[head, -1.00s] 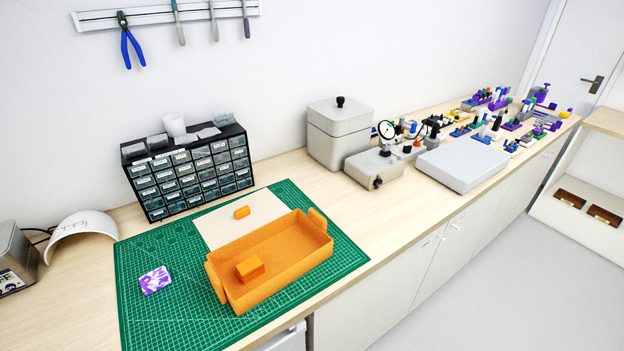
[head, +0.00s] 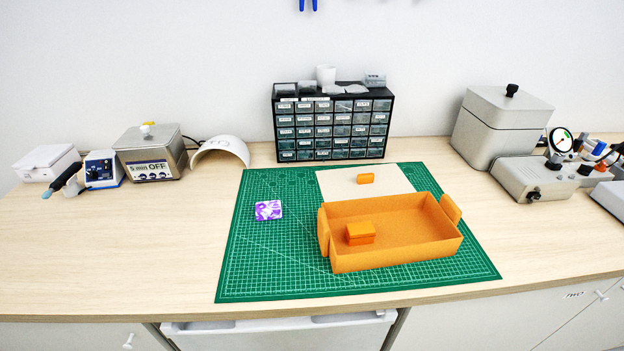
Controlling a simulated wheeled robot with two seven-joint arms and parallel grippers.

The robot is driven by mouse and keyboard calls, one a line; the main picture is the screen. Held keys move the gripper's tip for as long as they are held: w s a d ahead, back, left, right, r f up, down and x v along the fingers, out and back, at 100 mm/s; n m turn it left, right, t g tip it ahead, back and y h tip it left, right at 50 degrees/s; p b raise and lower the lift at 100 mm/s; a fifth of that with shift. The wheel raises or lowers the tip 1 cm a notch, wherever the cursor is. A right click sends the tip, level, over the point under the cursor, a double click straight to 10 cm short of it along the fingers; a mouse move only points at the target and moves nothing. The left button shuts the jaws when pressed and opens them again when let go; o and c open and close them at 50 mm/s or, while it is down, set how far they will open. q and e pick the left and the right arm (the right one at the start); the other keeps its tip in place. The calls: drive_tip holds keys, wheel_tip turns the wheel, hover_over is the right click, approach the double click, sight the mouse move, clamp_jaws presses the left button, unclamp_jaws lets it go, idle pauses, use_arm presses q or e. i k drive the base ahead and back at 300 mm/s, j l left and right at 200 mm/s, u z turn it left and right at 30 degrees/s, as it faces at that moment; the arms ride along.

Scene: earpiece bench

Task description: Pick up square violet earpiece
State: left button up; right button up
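The square violet earpiece (head: 268,210) is a flat violet-and-white patterned piece. It lies on the left part of the green cutting mat (head: 270,270), apart from the orange tray (head: 400,252) to its right. Neither of my grippers shows in the head view.
An orange block (head: 360,232) sits inside the tray, and a small orange piece (head: 366,178) lies on a pale sheet (head: 400,182). A black drawer cabinet (head: 333,126) stands behind the mat. A white curved cover (head: 222,150) stands at back left.

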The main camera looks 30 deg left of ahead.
sight(272, 209)
drive_tip(key=u, duration=0.35)
drive_tip(key=j+u, duration=0.15)
drive_tip(key=u, duration=0.5)
